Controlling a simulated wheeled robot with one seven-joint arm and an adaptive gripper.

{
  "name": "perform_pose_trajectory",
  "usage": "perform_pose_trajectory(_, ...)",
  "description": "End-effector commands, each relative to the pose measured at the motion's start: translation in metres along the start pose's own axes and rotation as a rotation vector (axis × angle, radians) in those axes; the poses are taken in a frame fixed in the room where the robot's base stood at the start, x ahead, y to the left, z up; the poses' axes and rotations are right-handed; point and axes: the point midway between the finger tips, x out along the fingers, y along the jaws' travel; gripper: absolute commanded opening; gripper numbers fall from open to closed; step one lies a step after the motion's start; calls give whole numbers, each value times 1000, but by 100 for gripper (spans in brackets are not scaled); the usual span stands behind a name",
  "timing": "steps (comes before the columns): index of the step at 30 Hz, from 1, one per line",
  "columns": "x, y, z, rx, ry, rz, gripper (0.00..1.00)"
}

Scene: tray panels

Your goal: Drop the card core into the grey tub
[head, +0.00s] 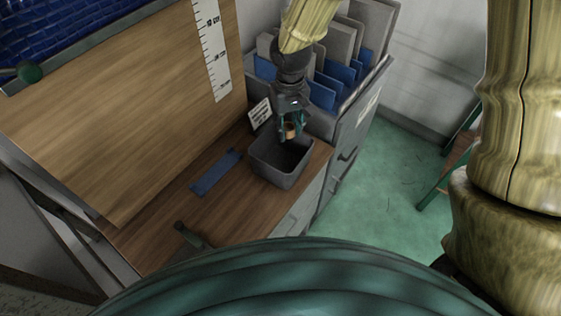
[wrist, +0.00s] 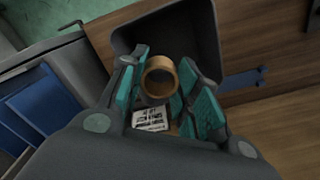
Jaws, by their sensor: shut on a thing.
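The card core (wrist: 160,78) is a short brown ring, seen in the wrist view between the teal finger pads of my gripper (wrist: 160,90). In the head view the core (head: 290,130) shows as a small orange-brown spot at the fingertips of my gripper (head: 291,128). My gripper is shut on it and holds it over the far part of the grey tub (head: 283,180). The tub is an open, dark square container on the wooden worktop, and its opening (wrist: 197,35) shows behind the core in the wrist view. I see nothing inside the tub, though part of its inside is hidden.
A printed white card (head: 260,113) stands behind the tub. A blue strip (head: 217,172) lies on the worktop (head: 175,215) to its left. A grey cabinet (head: 350,130) with blue and grey panels stands behind and right. Green floor (head: 385,190) lies right of the worktop.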

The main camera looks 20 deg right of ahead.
Motion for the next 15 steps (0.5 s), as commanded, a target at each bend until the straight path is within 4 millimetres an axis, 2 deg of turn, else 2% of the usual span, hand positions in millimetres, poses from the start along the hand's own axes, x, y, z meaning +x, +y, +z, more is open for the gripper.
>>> perform_pose_trajectory(1, 9, 0, -1, 0, 0, 0, 23)
perform_pose_trajectory(3, 13, 0, -1, 0, 1, 0, 23)
perform_pose_trajectory(14, 16, 0, -1, 1, 1, 0, 23)
perform_pose_trajectory(15, 16, 0, -1, 0, 1, 0, 36)
